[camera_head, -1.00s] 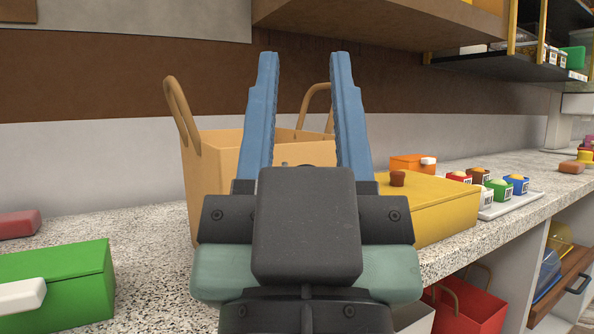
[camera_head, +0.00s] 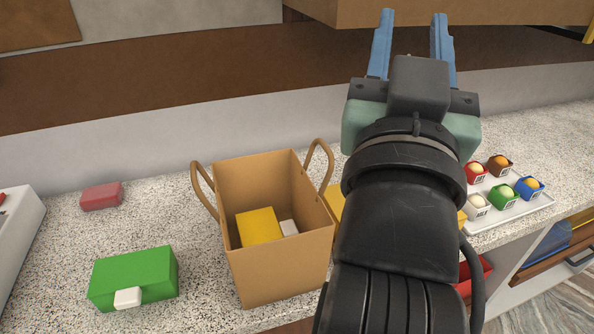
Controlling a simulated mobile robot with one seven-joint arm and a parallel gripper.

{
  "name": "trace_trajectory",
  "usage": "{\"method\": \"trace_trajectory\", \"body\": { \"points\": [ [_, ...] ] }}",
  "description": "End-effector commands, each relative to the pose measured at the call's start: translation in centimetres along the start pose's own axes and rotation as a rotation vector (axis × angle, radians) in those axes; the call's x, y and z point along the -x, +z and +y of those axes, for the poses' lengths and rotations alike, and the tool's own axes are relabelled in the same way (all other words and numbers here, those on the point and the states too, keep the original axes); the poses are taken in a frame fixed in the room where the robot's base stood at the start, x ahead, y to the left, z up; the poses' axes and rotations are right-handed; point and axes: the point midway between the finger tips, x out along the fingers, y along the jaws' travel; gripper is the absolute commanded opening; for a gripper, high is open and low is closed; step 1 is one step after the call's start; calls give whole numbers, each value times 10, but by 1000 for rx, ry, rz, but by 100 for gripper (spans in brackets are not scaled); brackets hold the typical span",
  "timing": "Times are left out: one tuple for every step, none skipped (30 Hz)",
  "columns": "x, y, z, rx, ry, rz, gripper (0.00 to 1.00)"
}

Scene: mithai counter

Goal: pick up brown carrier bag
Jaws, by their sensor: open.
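The brown carrier bag (camera_head: 283,272) stands upright on the speckled counter, left of the middle of the view. Its top is open and its two looped handles stand up at the left and right sides. A yellow box (camera_head: 259,227) and a small white item (camera_head: 289,227) lie inside it. My gripper (camera_head: 411,20) is raised to the upper right of the bag, apart from it, with its blue fingers spread and nothing between them. My arm hides part of the counter right of the bag.
A green box (camera_head: 133,274) with a white tab sits left of the bag, and a red block (camera_head: 101,196) lies behind it. A white tray (camera_head: 512,208) with several small coloured cups is at right. A brown shelf (camera_head: 480,12) overhangs near my gripper.

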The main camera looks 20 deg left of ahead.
Motion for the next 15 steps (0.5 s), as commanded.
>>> {"method": "trace_trajectory", "body": {
  "points": [
    [-14, -21, -1, -2, -1, -30, 41],
    [-18, -25, -1, -3, -1, -46, 41],
    [-23, -29, -1, -5, -2, -67, 41],
    [-27, -32, -2, -7, -2, -84, 41],
    [-30, -35, -2, -10, -3, -102, 41],
    [-36, -39, -3, -14, -4, -125, 41],
    [-40, -41, -4, -17, -5, -145, 41],
    [-43, -43, -5, -21, -5, -164, 41],
    [-48, -46, -6, -28, -7, -191, 41],
    [-51, -47, -8, -35, -8, -214, 41],
    [-55, -48, -9, -42, -9, -237, 41],
    [-59, -49, -12, -52, -10, -270, 41],
    [-63, -50, -14, -62, -11, -295, 41],
    [-66, -50, -16, -72, -12, -323, 41],
    [-70, -49, -19, -89, -12, -363, 41]
  ]
}}
